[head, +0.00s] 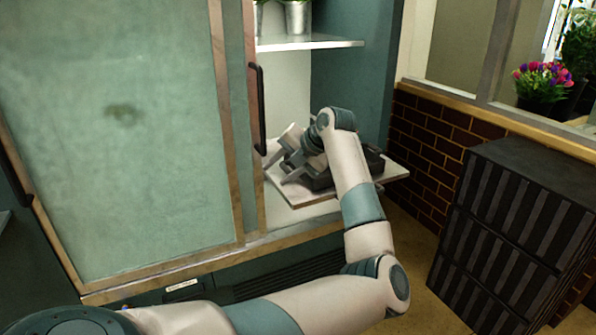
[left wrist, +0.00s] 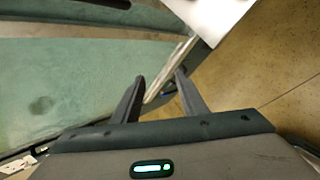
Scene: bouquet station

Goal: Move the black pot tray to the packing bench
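The black pot tray (head: 374,161) lies on a pale board (head: 395,172) on the lower level of an open-fronted cabinet. My left forearm and hand hide much of it. My left gripper (head: 276,171) is over the left part of the board, in front of or above the tray; I cannot tell if it touches it. In the left wrist view its two fingers (left wrist: 160,76) stand apart with nothing held between them, and the tray is not seen there. My right gripper is not in view. I see no packing bench.
A glass door (head: 110,130) with a wooden frame covers the cabinet's left part. A dark handle (head: 257,108) stands close to my gripper. A shelf (head: 310,43) with metal pots is above. Black slatted crates (head: 515,225) stand at right, with floor between.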

